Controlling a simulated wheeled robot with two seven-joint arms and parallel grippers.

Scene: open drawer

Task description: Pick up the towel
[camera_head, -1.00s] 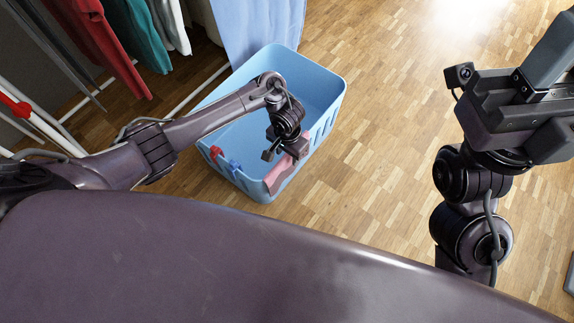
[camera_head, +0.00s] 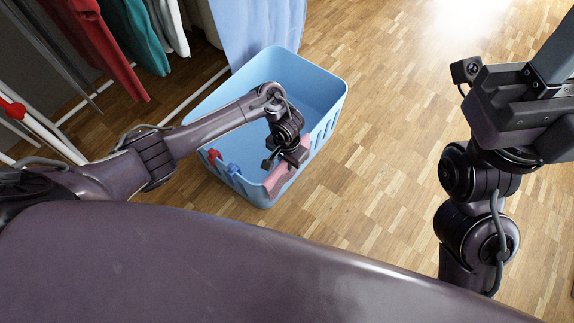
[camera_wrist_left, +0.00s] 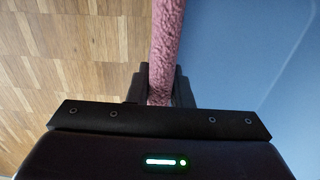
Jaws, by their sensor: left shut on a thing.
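The pink towel (camera_head: 279,179) hangs over the near rim of the blue basket (camera_head: 329,83). In the left wrist view the towel (camera_wrist_left: 166,45) runs as a thick fuzzy pink strip down between the fingers. My left gripper (camera_head: 280,163) is at the basket's near right rim, and in the left wrist view (camera_wrist_left: 160,95) its fingers are shut on the towel. My right arm stands at the right of the head view; its fingertips are not in view.
Red and blue clips (camera_head: 214,154) sit on the basket's left near rim. Clothes (camera_head: 120,45) hang from a rack at the upper left, with a light blue cloth (camera_head: 262,28) behind the basket. The wooden floor (camera_head: 385,130) to the right is clear.

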